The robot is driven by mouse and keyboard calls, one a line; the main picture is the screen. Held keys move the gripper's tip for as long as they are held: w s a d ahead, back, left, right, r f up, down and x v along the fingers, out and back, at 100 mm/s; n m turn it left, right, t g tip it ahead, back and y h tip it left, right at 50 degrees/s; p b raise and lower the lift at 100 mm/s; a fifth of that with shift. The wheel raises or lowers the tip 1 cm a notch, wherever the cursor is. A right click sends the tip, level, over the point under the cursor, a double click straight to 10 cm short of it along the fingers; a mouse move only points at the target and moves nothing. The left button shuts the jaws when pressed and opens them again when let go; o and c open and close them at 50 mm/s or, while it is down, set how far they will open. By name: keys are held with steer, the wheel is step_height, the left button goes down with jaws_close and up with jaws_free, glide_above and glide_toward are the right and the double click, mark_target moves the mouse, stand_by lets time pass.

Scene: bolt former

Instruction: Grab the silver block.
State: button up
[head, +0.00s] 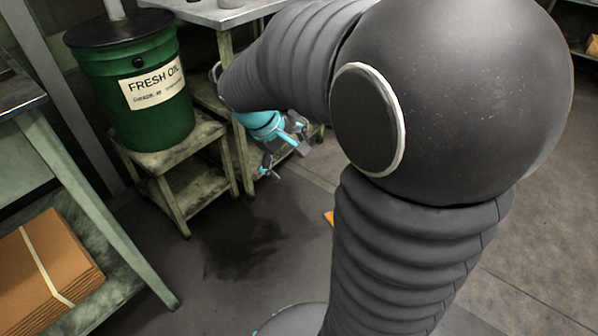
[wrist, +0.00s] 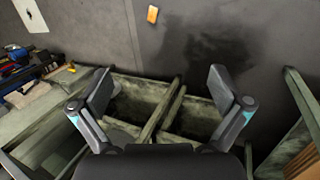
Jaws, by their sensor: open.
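I cannot make out a silver block for certain in either view. My gripper (head: 285,160) hangs beside the green-grey stands, left of my arm in the head view. In the wrist view my gripper (wrist: 160,88) has its two dark fingers spread wide apart, with nothing between them. Beneath the fingers are wooden stand frames and dark floor. A pale grey lump (wrist: 27,95) lies on a bench at the left of the wrist view; it is too small to identify. A grey object (head: 231,3) on the metal table is cut off by the top edge of the head view.
A green oil drum (head: 157,95) stands on a low stand (head: 166,152). A metal-topped table (head: 215,14) is behind. A shelf (head: 98,300) holds cardboard (head: 40,265). Blue tools (wrist: 22,72) lie on the left bench. A small orange item (wrist: 152,14) lies on open, stained floor.

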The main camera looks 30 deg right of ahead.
steer(key=w+d+f+n+g+h+b, duration=0.1)
steer(key=w+d+f+n+h, duration=0.15)
steer(key=w+f, duration=0.4)
steer(key=w+d+f+n+g+h+b, duration=0.1)
steer(key=w+d+f+n, duration=0.2)
steer(key=f, duration=0.7)
steer(key=w+d+f+n+g+h, duration=0.1)
steer(key=w+d+f+h, duration=0.1)
steer(key=w+d+f, duration=0.45)
steer(key=n+t+h+b, duration=0.2)
steer(key=n+h, duration=0.1)
steer(key=n, duration=0.5)
glide_toward(331, 219)
steer(key=v, duration=0.4)
steer(key=shift+s+d+r, duration=0.1)
steer(key=shift+r, duration=0.1)
steer(key=shift+d+f, duration=0.25)
steer(key=shift+f, duration=0.05)
steer(key=b+x, duration=0.1)
steer(key=x, duration=1.2)
steer(key=shift+d, duration=0.15)
steer(key=shift+r, duration=0.1)
steer(key=c, duration=1.6)
